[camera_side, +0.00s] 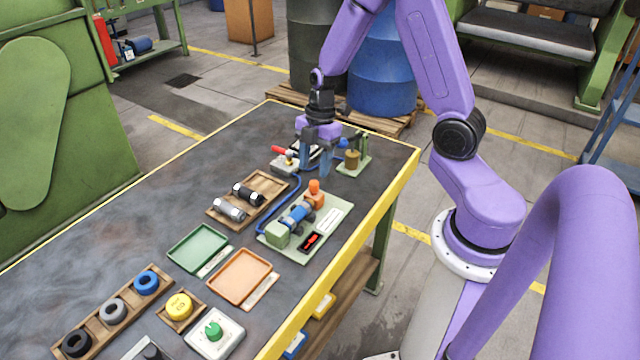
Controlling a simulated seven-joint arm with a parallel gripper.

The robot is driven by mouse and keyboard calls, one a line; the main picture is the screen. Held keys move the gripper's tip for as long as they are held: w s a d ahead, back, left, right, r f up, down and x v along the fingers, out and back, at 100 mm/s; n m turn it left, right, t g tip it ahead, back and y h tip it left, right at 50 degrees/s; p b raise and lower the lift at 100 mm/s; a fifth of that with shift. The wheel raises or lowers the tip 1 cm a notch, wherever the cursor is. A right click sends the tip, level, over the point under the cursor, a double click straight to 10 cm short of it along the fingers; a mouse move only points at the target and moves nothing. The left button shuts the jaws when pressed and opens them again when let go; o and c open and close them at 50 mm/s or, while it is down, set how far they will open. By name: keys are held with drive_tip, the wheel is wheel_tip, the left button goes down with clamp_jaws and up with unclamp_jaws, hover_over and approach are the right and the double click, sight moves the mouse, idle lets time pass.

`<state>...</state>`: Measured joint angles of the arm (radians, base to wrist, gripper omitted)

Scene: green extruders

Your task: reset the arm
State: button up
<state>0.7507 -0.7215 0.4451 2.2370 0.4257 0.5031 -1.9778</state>
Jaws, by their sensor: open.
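My purple arm reaches over the far end of the table (90,260). My gripper (315,172) points down there, its blue fingers apart and nothing seen between them. It is beside a small device with a red handle (284,152) on its left and a green stand with a brass-coloured cylinder (352,160) on its right. Whether the fingertips touch anything cannot be told from this view.
Nearer lie a wooden tray with two cylinders (265,186), a pale green fixture board (335,222) with a blue hose, a green tray (198,247), an orange tray (240,277) and a wooden ring rack (97,319). Barrels (382,75) stand behind the table.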

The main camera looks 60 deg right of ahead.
drive_tip(key=shift+r, duration=0.7)
drive_tip(key=shift+s+a+r, duration=0.1)
drive_tip(key=shift+a, duration=0.2)
drive_tip(key=s+a+r+m+h, duration=0.1)
drive_tip(key=s+a+r+m, duration=0.1)
drive_tip(key=s+a+r, duration=0.6)
drive_tip(key=s+a+r+m, duration=0.1)
drive_tip(key=s, duration=0.6)
drive_tip(key=s+a+r+m+h, duration=0.1)
drive_tip(key=s+m, duration=0.1)
drive_tip(key=s, duration=0.5)
drive_tip(key=shift+s+a+r, duration=0.25)
drive_tip(key=shift+a+r, duration=0.15)
